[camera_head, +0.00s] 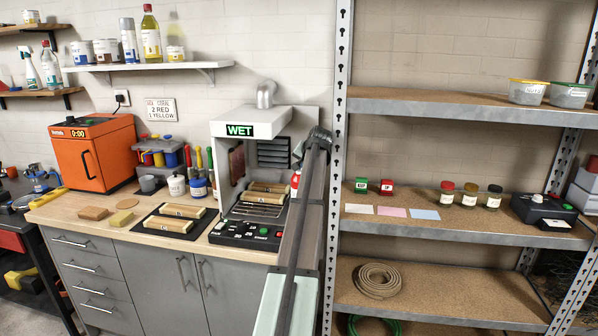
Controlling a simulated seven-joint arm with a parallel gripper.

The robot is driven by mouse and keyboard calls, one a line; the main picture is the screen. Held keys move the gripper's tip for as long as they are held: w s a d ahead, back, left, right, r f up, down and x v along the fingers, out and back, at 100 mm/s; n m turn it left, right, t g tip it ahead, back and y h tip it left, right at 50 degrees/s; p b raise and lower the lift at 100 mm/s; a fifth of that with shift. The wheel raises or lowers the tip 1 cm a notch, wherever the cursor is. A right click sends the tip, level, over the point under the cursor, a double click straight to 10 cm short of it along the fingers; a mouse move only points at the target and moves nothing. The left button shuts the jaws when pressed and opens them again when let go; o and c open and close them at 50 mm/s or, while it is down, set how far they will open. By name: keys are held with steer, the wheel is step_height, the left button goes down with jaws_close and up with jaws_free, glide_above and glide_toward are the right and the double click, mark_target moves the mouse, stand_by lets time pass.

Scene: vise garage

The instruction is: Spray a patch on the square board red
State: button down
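A spray booth (262,123) with a lit "WET" sign stands on the counter. A brown panel (237,164) stands upright inside at its left; I cannot tell whether it is the square board. Wooden pieces (268,187) lie on the rack in the booth. A small red and white item (295,181), perhaps a spray can, shows at the booth's right side, partly hidden by my arm. My gripper is at the far end of my arm, by the booth's right edge; its fingers are hidden, so its hold cannot be told.
Wooden blocks lie on a dark tray (174,221) left of the booth. A button panel (245,234) is at its front. An orange oven (93,153) stands at left. A metal shelf unit (470,233) with jars, cards and a black device (543,211) fills the right.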

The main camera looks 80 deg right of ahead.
steer(key=shift+r, duration=0.1)
stand_by(0.3)
steer(key=shift+r, duration=0.65)
step_height(320, 180, up, 6)
stand_by(0.7)
stand_by(0.7)
